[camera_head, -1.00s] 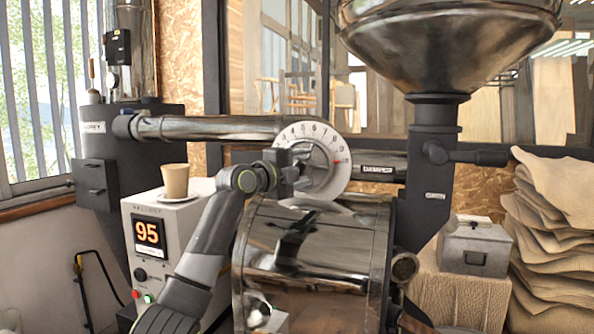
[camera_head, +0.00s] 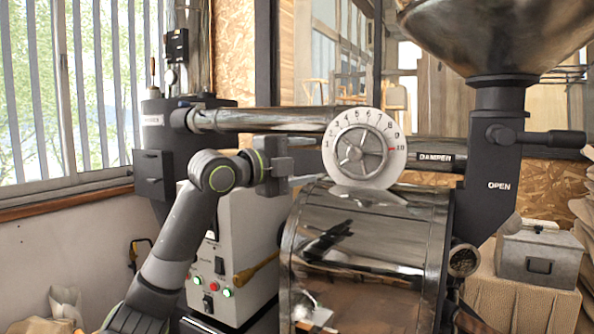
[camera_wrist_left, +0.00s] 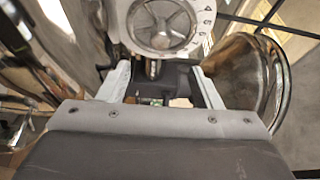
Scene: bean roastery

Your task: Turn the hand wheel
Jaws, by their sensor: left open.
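The hand wheel (camera_head: 360,152) is a small spoked metal wheel at the centre of a white numbered dial plate (camera_head: 340,176), with a red mark at its right. It stands above the shiny roaster drum. In the left wrist view the wheel (camera_wrist_left: 161,24) is at the top, beyond the fingertips. My left gripper (camera_head: 306,163) is just left of the dial in the head view, pointing toward it. It is open and empty; its two spread fingers also show in the left wrist view (camera_wrist_left: 160,84). A gap to the wheel shows there. My right gripper is not in view.
The drum (camera_head: 365,245) lies below the dial. A pipe (camera_head: 265,121) runs left to a dark cabinet (camera_head: 160,178). A control box (camera_head: 240,265) is partly behind my left arm. A hopper (camera_head: 500,35) and a grey metal box (camera_head: 540,255) are at the right.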

